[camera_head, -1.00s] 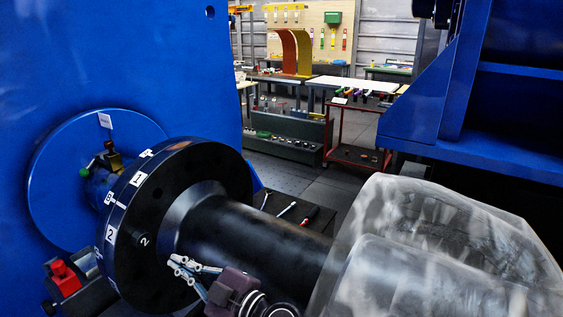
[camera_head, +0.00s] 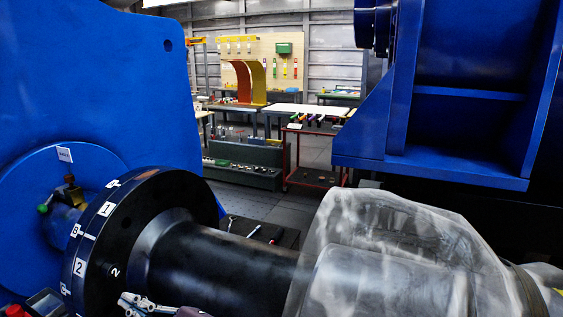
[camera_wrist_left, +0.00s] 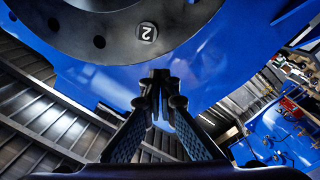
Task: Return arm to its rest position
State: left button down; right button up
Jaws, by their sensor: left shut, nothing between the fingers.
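My left gripper (camera_head: 140,305) shows at the bottom edge of the head view, in front of the black shaft. Its fingers are shut with nothing between them. In the left wrist view its fingertips (camera_wrist_left: 163,82) meet below the black flange (camera_wrist_left: 105,35), near a round mark numbered 2. The black flange (camera_head: 110,245) with numbered white labels is also in the head view, joined to the thick black shaft (camera_head: 215,265). The rest of my left arm is out of the head view. My right gripper is not in view.
A blue wall (camera_head: 95,75) stands at left and a blue frame (camera_head: 440,135) at right. A clear cover (camera_head: 400,235) wraps the shaft's right part. A dark surface with tools (camera_head: 255,232) lies behind the shaft. Workbenches and a red cart (camera_head: 315,177) stand farther back on open floor.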

pick_arm(q)
jog(key=w+d+r+m+t+h, duration=0.4)
jog(key=d+r+m+t+h, duration=0.65)
jog(key=t, duration=0.45)
jog(key=s+d+f+m+g+h, duration=0.4)
jog(key=d+f+m+g+h, duration=0.2)
jog(key=d+f+m+h, duration=0.75)
jog(key=s+a+f+m+g+y, duration=0.1)
jog(key=s+a+f+g, duration=0.2)
jog(key=f, duration=0.4)
jog(key=s+a+f+g+y, duration=0.1)
jog(key=s+f+g, duration=0.35)
jog(key=f, duration=0.25)
jog(key=s+a+f+n+g+y, duration=0.1)
jog(key=s+a+f+g+y, duration=0.15)
jog(key=s+a+f, duration=0.45)
jog(key=s+a+f+n+g+y, duration=0.1)
jog(key=s+a+f+g+y, duration=0.25)
jog(key=s, duration=0.65)
notch_tip(320, 180, down, 24)
jog(key=g+h, duration=0.1)
jog(key=s+a+f, duration=0.2)
jog(key=s+f, duration=0.6)
jog(key=s, duration=0.1)
jog(key=s+a+f+g, duration=0.1)
jog(key=s+f, duration=0.8)
jog(key=shift+s+a+f, duration=0.15)
jog(key=shift+a+f, duration=0.15)
jog(key=shift+a, duration=0.1)
